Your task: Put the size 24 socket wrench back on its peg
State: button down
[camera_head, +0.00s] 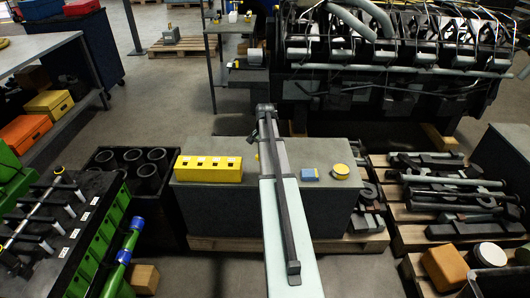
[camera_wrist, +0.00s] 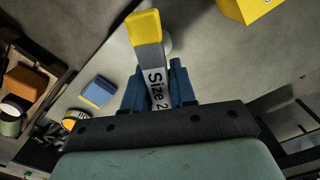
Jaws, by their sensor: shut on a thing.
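In the wrist view my gripper (camera_wrist: 157,84) has blue fingers closed around a socket wrench (camera_wrist: 146,32). The wrench has a yellow end and a pale shaft label reading "Size 2"; the rest of the label is hidden by my gripper. It is held over a grey surface. In the head view my arm covers the gripper and wrench. A dark rack (camera_head: 92,190) on a green cabinet stands at the lower left, with several grey peg-like or tool-like parts and white labels. I cannot read those labels or tell which peg is for size 24.
A yellow block with holes (camera_head: 208,168), a blue-and-yellow sponge-like block (camera_head: 310,174) and a round yellow-rimmed tin (camera_head: 340,171) sit on the grey bench (camera_head: 240,150). Black cylinders (camera_head: 146,175) stand in a crate between rack and bench. An engine (camera_head: 390,60) stands behind.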

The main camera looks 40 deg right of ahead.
jog(key=shift+f, duration=1.05)
jog(key=shift+c, duration=1.4)
grip_release()
jog(key=shift+r, duration=0.1)
jog(key=shift+r, duration=4.45)
